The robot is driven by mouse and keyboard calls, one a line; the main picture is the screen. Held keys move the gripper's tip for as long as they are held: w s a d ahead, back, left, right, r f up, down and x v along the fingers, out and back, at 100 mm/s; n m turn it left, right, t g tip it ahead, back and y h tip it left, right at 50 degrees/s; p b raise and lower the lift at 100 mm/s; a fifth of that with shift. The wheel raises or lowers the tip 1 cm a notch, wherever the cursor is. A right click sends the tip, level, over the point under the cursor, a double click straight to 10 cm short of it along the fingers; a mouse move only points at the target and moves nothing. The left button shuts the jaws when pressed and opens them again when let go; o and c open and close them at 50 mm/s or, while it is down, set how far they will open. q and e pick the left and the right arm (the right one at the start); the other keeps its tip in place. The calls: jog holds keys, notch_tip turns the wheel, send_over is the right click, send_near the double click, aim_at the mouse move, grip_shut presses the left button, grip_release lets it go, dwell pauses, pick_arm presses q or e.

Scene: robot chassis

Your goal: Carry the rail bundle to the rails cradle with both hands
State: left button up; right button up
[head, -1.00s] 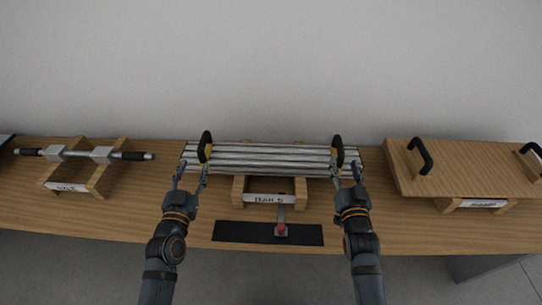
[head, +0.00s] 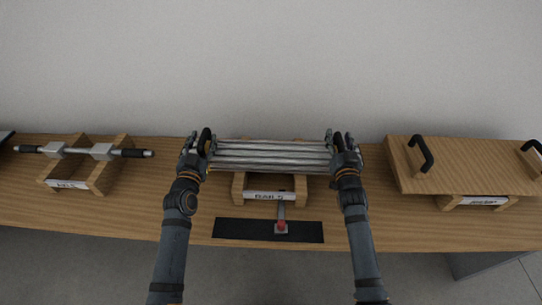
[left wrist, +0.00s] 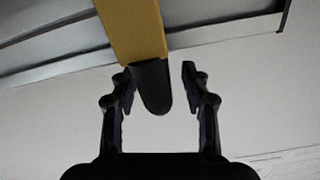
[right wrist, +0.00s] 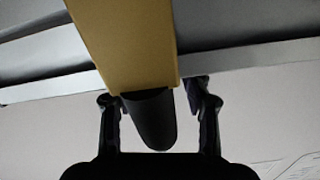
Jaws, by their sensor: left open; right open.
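The rail bundle (head: 270,156), several silver rails with a dark-and-yellow handle near each end, rests on the wooden rails cradle (head: 239,187) labelled RAILS. My left gripper (head: 197,146) is at the bundle's left handle. In the left wrist view the open fingers (left wrist: 158,80) stand on either side of the black handle end (left wrist: 152,88), below a yellow strap (left wrist: 130,30). My right gripper (head: 341,143) is at the right handle. In the right wrist view its open fingers (right wrist: 155,95) straddle the black handle end (right wrist: 150,120) under a yellow strap (right wrist: 125,45).
A dark mat (head: 235,230) with a red-knobbed lever (head: 281,224) lies in front of the cradle. An axle with dark ends (head: 76,151) sits on a wooden cradle at left. A wooden panel with black handles (head: 465,170) is at right. A plain wall stands behind.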

pick_arm(q)
grip_shut()
pick_arm(e)
grip_shut()
